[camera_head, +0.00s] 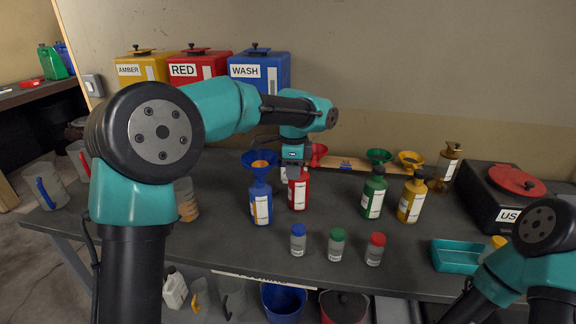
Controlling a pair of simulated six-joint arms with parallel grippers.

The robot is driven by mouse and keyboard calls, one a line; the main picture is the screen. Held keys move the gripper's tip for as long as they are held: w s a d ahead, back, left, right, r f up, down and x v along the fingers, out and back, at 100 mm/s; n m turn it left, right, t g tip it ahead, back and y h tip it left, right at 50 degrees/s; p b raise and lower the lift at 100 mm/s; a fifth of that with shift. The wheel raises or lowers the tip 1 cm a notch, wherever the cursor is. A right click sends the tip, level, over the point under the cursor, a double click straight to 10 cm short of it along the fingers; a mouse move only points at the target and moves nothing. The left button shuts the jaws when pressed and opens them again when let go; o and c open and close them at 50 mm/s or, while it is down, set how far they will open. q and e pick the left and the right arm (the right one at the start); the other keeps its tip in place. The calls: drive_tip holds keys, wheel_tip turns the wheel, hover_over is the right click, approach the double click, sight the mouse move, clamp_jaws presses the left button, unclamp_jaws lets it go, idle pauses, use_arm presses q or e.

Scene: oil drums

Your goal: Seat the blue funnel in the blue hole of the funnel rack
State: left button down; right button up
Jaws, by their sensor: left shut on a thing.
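The blue funnel (259,158) stands mouth up over the blue bottle (261,205), with its spout at the bottle's top. Something orange shows inside its mouth. My left gripper (291,168) is low beside the funnel's right rim and shut on it; the contact itself is small and unclear. It also overlaps the top of the red bottle (298,194). The wooden funnel rack (333,163) runs along the back of the bench. Its blue mark (346,163) shows between the red funnel (319,151) and the green funnel (379,155). My right gripper is out of view.
A yellow funnel (411,157) sits farther right. A green bottle (374,195) and yellow bottle (411,200) stand before the rack. Blue (298,240), green (336,244) and red-capped vials (375,249) stand in front. A teal tray (458,256) lies right.

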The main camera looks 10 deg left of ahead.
use_arm(q)
drive_tip(key=s+d+f+n, duration=0.3)
drive_tip(key=s+d+n, duration=0.3)
drive_tip(key=n, duration=1)
drive_tip(key=shift+s+d, duration=0.15)
drive_tip(key=shift+d, duration=1.05)
drive_tip(key=shift+d+f, duration=0.1)
drive_tip(key=shift+d, duration=0.05)
